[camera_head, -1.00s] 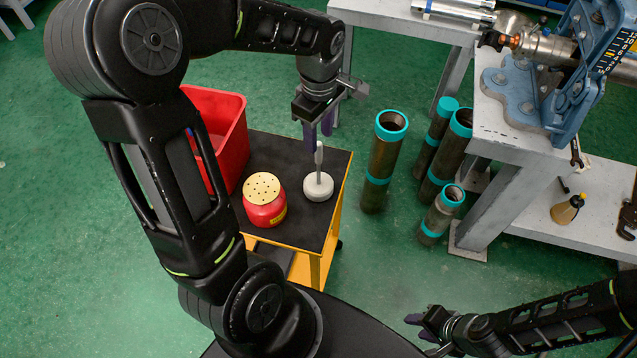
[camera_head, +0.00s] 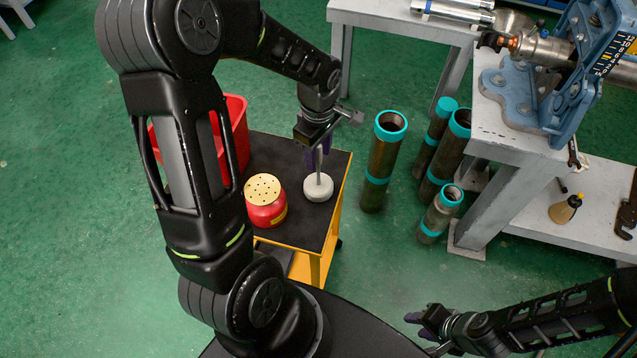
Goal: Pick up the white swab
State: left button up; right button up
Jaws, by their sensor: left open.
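The white swab (camera_head: 318,186) stands upright on the black top of a small yellow cart (camera_head: 283,157). It has a round pale base and a thin grey handle rising from it. My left gripper (camera_head: 318,155) points down directly over the swab, with its purple fingers at the upper part of the handle. The fingers are open; I cannot tell whether either one touches the handle. My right gripper (camera_head: 420,320) is low at the right, far from the cart, and its finger gap is unclear.
A red can with a perforated tan lid (camera_head: 265,200) stands left of the swab. A red bin (camera_head: 237,125) is behind it, partly hidden by my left arm. Several pipes with teal bands (camera_head: 384,160) stand on the floor to the right, beside a grey workbench (camera_head: 500,170).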

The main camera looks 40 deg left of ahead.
pick_arm(q)
jog(key=shift+c, duration=0.2)
dwell(0.3)
grip_shut()
dwell(0.3)
